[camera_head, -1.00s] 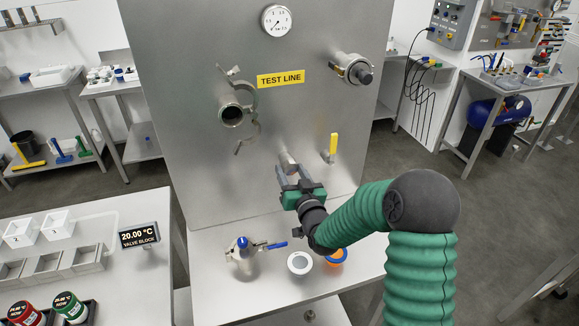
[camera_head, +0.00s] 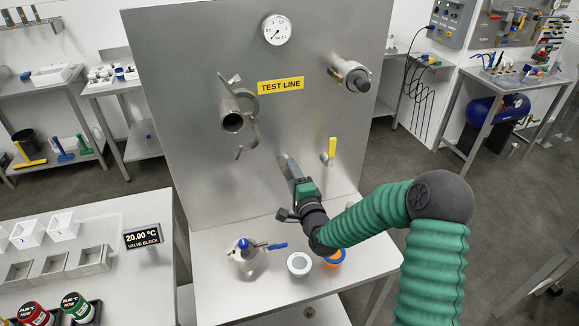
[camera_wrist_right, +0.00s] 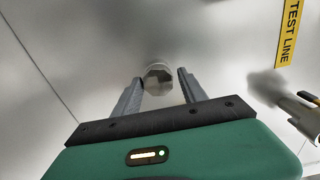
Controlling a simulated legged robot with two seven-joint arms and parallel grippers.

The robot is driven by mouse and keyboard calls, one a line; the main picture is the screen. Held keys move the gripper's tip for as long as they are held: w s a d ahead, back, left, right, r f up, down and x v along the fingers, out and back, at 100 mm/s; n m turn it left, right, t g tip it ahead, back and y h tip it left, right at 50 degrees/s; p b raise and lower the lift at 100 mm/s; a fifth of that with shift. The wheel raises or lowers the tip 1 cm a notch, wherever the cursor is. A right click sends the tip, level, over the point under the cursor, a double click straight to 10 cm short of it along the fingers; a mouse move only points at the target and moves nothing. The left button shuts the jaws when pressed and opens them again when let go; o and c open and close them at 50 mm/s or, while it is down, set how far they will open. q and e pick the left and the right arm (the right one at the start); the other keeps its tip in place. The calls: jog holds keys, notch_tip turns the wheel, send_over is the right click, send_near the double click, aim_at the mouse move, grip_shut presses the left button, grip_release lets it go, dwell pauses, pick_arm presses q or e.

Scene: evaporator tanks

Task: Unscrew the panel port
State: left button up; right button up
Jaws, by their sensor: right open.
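The metal panel (camera_head: 290,130) stands upright at the back of the bench. A small faceted metal port cap (camera_wrist_right: 157,76) sticks out of it, low below the TEST LINE label (camera_head: 280,85). My right gripper (camera_wrist_right: 160,80) is open, its grey fingers on either side of the cap in the right wrist view. I cannot tell whether the fingers touch it. In the head view my right gripper (camera_head: 293,172) hides most of the cap. My left gripper is not in view.
A yellow-handled valve (camera_head: 331,150) sits right of the port. An open pipe with clamp (camera_head: 233,120) and a capped fitting (camera_head: 350,74) are higher up. A blue-handled valve (camera_head: 245,252), white ring (camera_head: 299,264) and orange-blue ring (camera_head: 335,257) lie on the bench.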

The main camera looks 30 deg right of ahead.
jog(key=m+p, duration=0.1)
jog(key=m, duration=0.6)
jog(key=m+p, duration=0.1)
jog(key=m, duration=0.6)
jog(key=shift+d+f+m+p, duration=0.1)
jog(key=shift+d+m+p, duration=0.1)
jog(key=shift+m+p, duration=0.15)
jog(key=shift+a, duration=0.1)
grip_shut()
jog(key=n, duration=0.5)
jog(key=shift+n, duration=0.25)
